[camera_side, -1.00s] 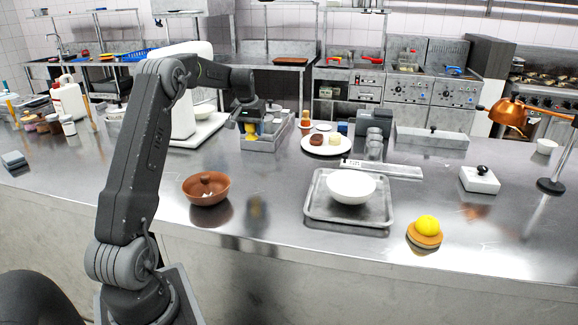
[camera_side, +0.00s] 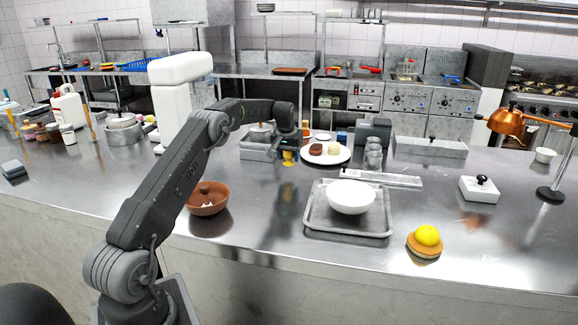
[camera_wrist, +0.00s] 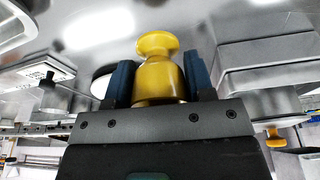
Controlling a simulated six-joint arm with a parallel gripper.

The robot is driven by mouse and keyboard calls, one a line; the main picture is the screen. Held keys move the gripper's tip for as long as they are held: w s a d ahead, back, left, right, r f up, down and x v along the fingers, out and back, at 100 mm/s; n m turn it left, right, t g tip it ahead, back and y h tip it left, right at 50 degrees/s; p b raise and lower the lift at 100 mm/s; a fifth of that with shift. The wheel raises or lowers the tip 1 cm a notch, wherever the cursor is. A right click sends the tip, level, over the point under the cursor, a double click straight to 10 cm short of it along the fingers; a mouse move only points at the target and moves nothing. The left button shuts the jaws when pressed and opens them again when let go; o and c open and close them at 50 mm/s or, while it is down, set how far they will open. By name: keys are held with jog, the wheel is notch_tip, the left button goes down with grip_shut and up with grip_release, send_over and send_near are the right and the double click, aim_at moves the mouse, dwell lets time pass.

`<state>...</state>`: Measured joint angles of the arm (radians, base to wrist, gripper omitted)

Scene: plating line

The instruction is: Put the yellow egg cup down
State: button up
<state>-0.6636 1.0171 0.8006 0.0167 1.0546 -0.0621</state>
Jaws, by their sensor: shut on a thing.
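The yellow egg cup (camera_side: 288,158) hangs below my gripper (camera_side: 289,149), between the grey divided bin and the white plate in the side view. In the wrist view the egg cup (camera_wrist: 160,78) sits between the two dark blue fingers of my gripper (camera_wrist: 160,82), which are shut on it. Its rounded foot points away from the palm. In the side view it appears to be over bare steel counter (camera_side: 262,215), with its reflection below. I cannot tell how large the gap is.
The grey bin (camera_side: 256,153) stands just left of the egg cup. The white plate (camera_side: 338,160) with small foods is close on the right. The tray (camera_side: 312,222) with a white bowl (camera_side: 350,197) and the brown bowl (camera_side: 207,208) are nearer the front.

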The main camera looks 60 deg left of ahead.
aim_at(289, 165)
jog(key=shift+f, duration=2)
jog(key=shift+f, duration=0.1)
jog(key=o, duration=0.9)
